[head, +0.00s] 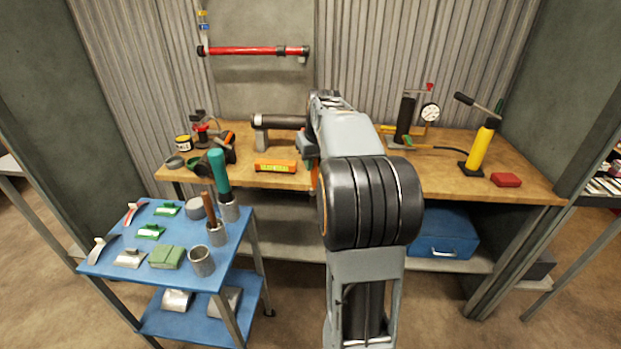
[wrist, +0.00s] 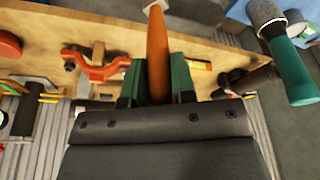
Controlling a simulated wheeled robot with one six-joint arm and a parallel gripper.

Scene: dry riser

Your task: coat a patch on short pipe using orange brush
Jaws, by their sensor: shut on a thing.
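My gripper (wrist: 158,82) is shut on the orange brush (wrist: 157,45), with its green-lined fingers on either side of the orange handle. The brush's pale end is at the top edge of the wrist view. A short dark pipe (head: 278,121) lies level on a grey support on the workbench, just left of my arm. Its right end is behind the arm.
A gauge (head: 430,112) and yellow pump (head: 480,147) stand right. A blue trolley (head: 185,245) front left holds cups, a teal-handled tool (head: 218,170) and several small items. A red pipe (head: 255,51) runs along the wall.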

